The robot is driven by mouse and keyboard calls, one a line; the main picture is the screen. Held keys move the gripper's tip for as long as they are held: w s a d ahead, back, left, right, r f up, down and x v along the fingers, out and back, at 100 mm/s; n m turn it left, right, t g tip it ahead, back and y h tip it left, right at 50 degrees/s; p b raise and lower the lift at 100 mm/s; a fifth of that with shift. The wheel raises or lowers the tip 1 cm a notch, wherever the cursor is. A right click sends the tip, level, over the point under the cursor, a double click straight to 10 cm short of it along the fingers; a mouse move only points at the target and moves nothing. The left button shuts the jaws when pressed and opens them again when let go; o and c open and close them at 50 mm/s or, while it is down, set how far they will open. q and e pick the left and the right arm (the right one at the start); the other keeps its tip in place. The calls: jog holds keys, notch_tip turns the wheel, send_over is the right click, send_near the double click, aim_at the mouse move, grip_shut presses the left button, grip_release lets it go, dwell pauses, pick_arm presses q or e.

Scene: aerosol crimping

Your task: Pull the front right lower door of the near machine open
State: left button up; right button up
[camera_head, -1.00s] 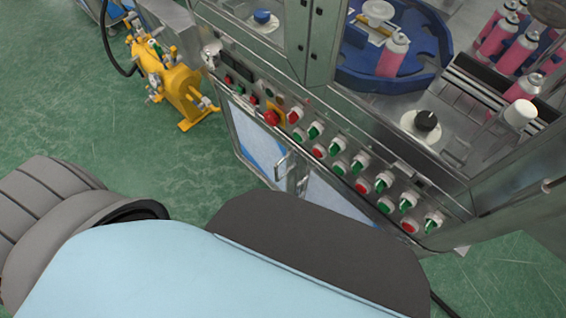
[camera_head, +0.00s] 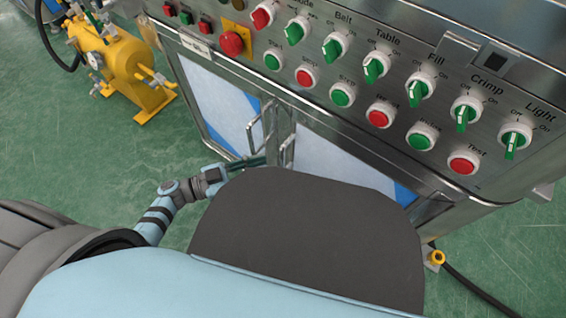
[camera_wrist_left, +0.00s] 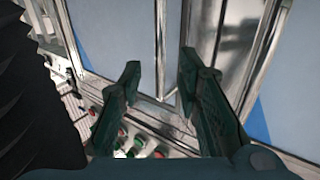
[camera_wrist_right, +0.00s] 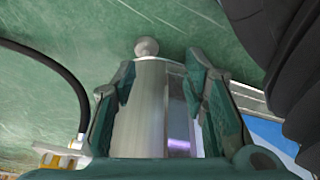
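The near machine's front right lower door (camera_head: 345,165) is a pale panel with blue corners in a metal frame, and it looks shut. Its bar handle (camera_head: 288,153) stands beside the left door's handle (camera_head: 262,125). My left gripper (camera_head: 262,161) reaches low in front of the handles. In the left wrist view my left gripper (camera_wrist_left: 160,72) is open. A bar handle (camera_wrist_left: 160,45) shows between its fingertips, apparently untouched, and another bar is close to the right finger. My right gripper (camera_wrist_right: 160,80) is open in the right wrist view, with a metal machine part between or beyond its fingers.
A control panel with knobs and an emergency stop (camera_head: 231,43) runs above the doors. A yellow tank (camera_head: 115,65) stands at the left. Green floor is free in front.

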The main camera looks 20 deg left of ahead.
aim_at(283, 162)
pick_arm(q)
jog(key=b+x, duration=0.1)
jog(key=x, duration=0.5)
jog(key=shift+w+d, duration=0.2)
jog(key=shift+w, duration=0.05)
pick_arm(e)
jog(key=shift+w+a+r, duration=0.1)
jog(key=shift+w+r, duration=0.15)
jog(key=shift+r, duration=0.25)
jog(key=shift+w+a+r, duration=0.1)
jog(key=shift+w+r, duration=0.15)
jog(key=shift+r, duration=0.2)
pick_arm(q)
jog(key=shift+c, duration=0.6)
grip_shut()
